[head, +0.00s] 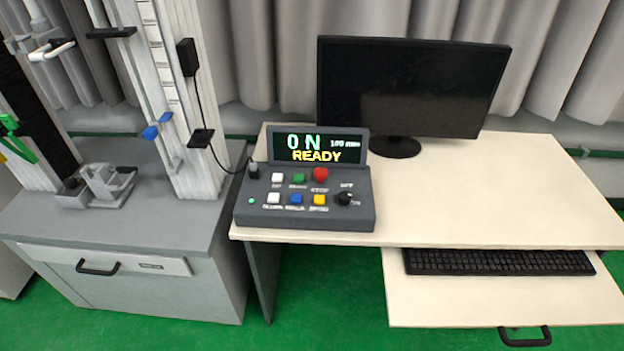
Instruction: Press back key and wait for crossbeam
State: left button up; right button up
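The grey control box (305,222) stands on the desk's left part. Its display (320,149) shows "0 N", "100 mm" and "READY". The upper row has a white key (278,178), a green key (298,179) and a red mushroom button (320,174). The lower row has a white key (273,198), a blue key (296,198), a yellow key (319,199) and a black knob (345,198). The labels are too small to tell which is the back key. The drop tower (185,100) stands at left; I cannot tell its crossbeam for sure. Neither gripper is in view.
A monitor (412,85) with a dark screen stands behind the box. A keyboard (498,262) lies on the pulled-out tray (480,300). A metal fixture (100,188) sits on the tower's grey base (125,235). The desk top right of the box is clear.

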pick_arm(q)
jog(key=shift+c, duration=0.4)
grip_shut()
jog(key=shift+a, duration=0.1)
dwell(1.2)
